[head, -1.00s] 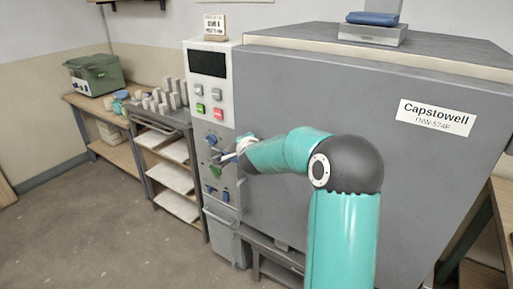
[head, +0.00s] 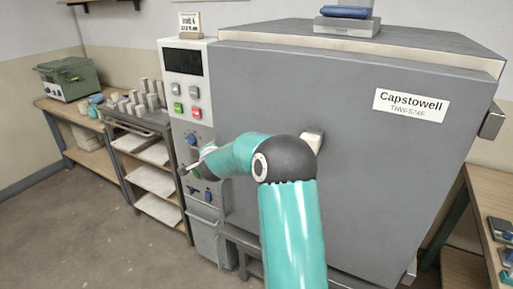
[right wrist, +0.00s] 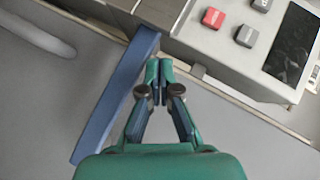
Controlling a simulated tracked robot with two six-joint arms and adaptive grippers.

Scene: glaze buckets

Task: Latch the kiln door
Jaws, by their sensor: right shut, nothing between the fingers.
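The kiln door (head: 345,160) is a large grey slab with a "Capstowell" label (head: 411,105). It looks closed or nearly so; I cannot tell whether a small gap is left. In the right wrist view a long blue bar (right wrist: 115,100), perhaps the latch lever, slants just left of my right gripper's fingers (right wrist: 159,78). The fingers are shut and empty; whether they touch the bar I cannot tell. In the head view my right gripper (head: 193,166) is at the lower control panel, partly hidden by its arm. My left gripper is not in view.
The control panel (head: 187,92) has a dark screen, grey, green and red buttons and blue knobs. A cart (head: 150,150) with shelves and a bench with a green box (head: 68,79) stand left. A small block (head: 313,139) sticks out from the door behind my elbow. A bench stands right.

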